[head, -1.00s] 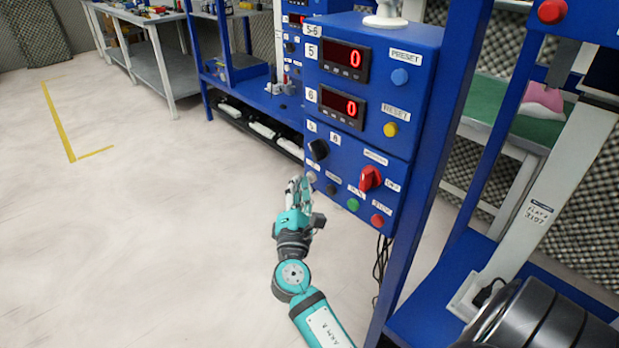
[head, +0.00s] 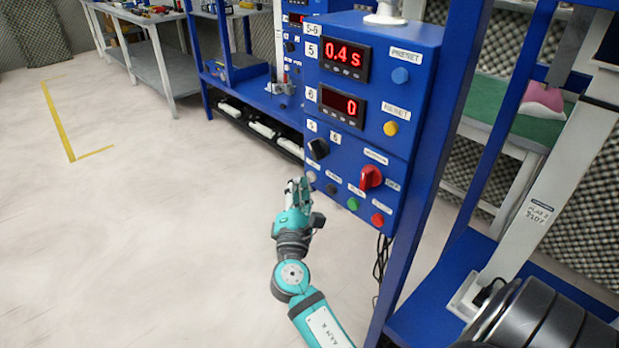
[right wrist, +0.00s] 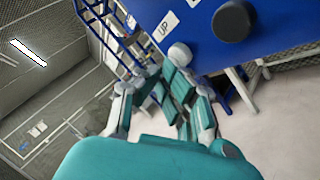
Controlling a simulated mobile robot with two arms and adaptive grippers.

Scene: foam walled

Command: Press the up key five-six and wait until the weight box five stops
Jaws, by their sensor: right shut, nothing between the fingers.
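A blue control panel (head: 418,117) stands at the centre right of the head view. Its upper display, labelled 5 (head: 344,60), reads 0.4 s; the lower one, labelled 6 (head: 341,106), reads 0. The pale round up key (head: 311,177) is at the panel's lower left. In the right wrist view the key (right wrist: 180,53) is beside the UP label (right wrist: 165,31). My right gripper (head: 299,185) is shut and empty, its fingertips (right wrist: 168,76) right at the key; I cannot tell whether they touch. I cannot make out weight box five. My left gripper is not in view.
A black knob (head: 318,149) is above the key. A red rotary switch (head: 370,178), a green button (head: 352,204) and a red button (head: 377,220) are to its right. Blue frame posts stand right of the panel. The floor (head: 150,230) at left is clear.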

